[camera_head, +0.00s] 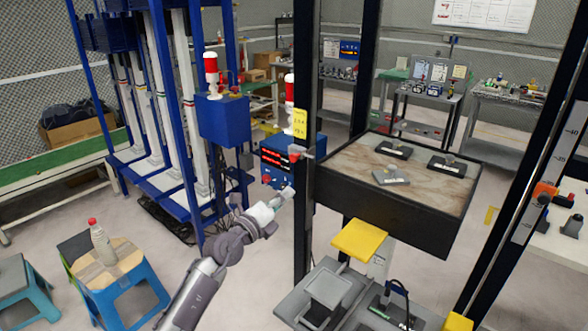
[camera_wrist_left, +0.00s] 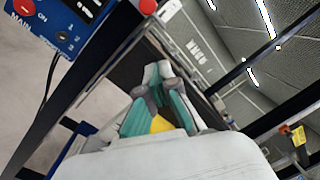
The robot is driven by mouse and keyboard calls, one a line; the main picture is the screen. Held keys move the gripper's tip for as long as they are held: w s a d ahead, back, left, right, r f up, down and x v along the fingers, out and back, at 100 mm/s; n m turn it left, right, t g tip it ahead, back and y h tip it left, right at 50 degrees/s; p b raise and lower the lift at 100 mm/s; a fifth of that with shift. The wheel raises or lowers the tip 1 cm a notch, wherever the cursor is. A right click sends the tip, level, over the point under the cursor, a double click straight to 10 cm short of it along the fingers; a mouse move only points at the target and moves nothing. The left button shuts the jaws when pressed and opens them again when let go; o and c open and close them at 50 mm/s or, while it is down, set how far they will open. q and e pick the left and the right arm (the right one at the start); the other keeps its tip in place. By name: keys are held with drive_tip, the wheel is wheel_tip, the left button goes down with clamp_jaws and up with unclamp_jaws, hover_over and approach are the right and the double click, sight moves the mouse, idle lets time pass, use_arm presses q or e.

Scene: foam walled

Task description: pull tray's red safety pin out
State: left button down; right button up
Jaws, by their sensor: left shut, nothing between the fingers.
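The tray (camera_head: 345,196) is a deep dark box with a brown, worn top, set between two dark posts. A small red piece (camera_head: 295,150) with a grey end, which looks like the safety pin, sits at the left post near the tray's back left corner. A red knob (camera_wrist_left: 148,6), probably the same piece, shows at the top edge of the wrist view. My left gripper (camera_head: 288,192) is below it, left of the post and apart from it. In the wrist view its fingertips (camera_wrist_left: 158,68) are together and empty. My right gripper is not in view.
Grey and dark parts (camera_head: 392,178) lie on the tray. An orange-red clamp (camera_head: 545,190) is on the right post. A yellow block (camera_head: 358,240) is below the tray. A blue control box (camera_head: 270,166) stands behind the left post. A stool (camera_head: 120,290) with a bottle (camera_head: 101,244) is at the left.

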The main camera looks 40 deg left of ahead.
use_arm(q)
drive_tip(key=w+a+r, duration=0.2)
drive_tip(key=w+a, duration=0.1)
drive_tip(key=w, duration=0.5)
drive_tip(key=shift+w+r+b, duration=0.2)
drive_tip(key=shift+r+b, duration=0.1)
drive_tip(key=shift+b, duration=0.05)
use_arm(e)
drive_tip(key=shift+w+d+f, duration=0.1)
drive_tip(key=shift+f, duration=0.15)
use_arm(q)
drive_tip(key=shift+a, duration=0.1)
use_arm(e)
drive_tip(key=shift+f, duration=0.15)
use_arm(q)
drive_tip(key=a+b, duration=0.1)
drive_tip(key=a, duration=0.1)
drive_tip(key=a+b, duration=0.2)
drive_tip(key=shift+w, duration=0.2)
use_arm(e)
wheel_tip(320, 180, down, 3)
